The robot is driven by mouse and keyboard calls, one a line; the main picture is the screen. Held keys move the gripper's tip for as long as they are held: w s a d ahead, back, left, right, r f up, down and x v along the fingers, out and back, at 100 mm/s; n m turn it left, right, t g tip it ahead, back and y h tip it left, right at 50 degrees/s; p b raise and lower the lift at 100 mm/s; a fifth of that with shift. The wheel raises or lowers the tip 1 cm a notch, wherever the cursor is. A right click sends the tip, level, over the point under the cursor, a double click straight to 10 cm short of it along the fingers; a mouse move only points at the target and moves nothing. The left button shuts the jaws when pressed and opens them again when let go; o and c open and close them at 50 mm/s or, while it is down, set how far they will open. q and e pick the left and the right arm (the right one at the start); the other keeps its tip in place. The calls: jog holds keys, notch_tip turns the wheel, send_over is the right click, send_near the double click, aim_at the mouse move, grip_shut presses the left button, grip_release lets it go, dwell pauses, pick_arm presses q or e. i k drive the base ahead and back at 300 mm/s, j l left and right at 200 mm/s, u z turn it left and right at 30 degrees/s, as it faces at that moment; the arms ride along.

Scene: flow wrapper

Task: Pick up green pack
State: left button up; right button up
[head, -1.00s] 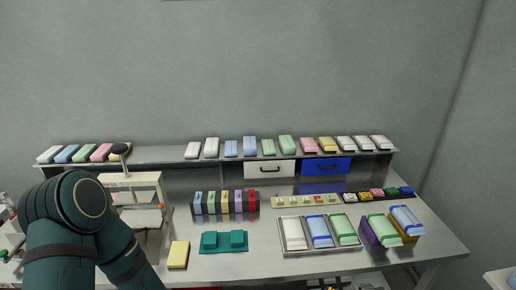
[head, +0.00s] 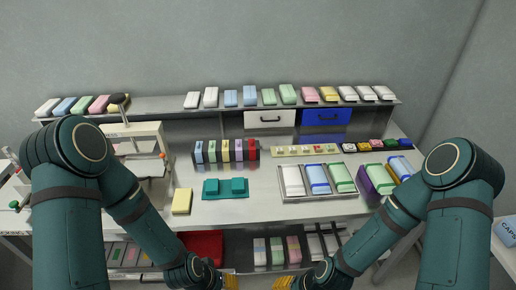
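Several green packs are in view. One green pack (head: 341,178) lies in the right slot of a metal tray (head: 320,195), beside a blue and a white pack. More green packs (head: 288,94) lie on the upper shelf. My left gripper (head: 230,282) and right gripper (head: 283,284) are low at the bottom edge, in front of the table and away from the packs. Both are mostly cut off, so their opening cannot be told.
A teal fixture (head: 225,188) and a yellow pack (head: 182,201) lie on the table. A row of coloured boxes (head: 226,152) stands behind. A white machine frame (head: 135,130) is at left. The table front between fixture and tray is clear.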

aim_at(383, 183)
jog(key=z, duration=1.1)
jog(key=u, duration=1.3)
jog(key=l+u, duration=0.4)
jog(key=l, duration=0.45)
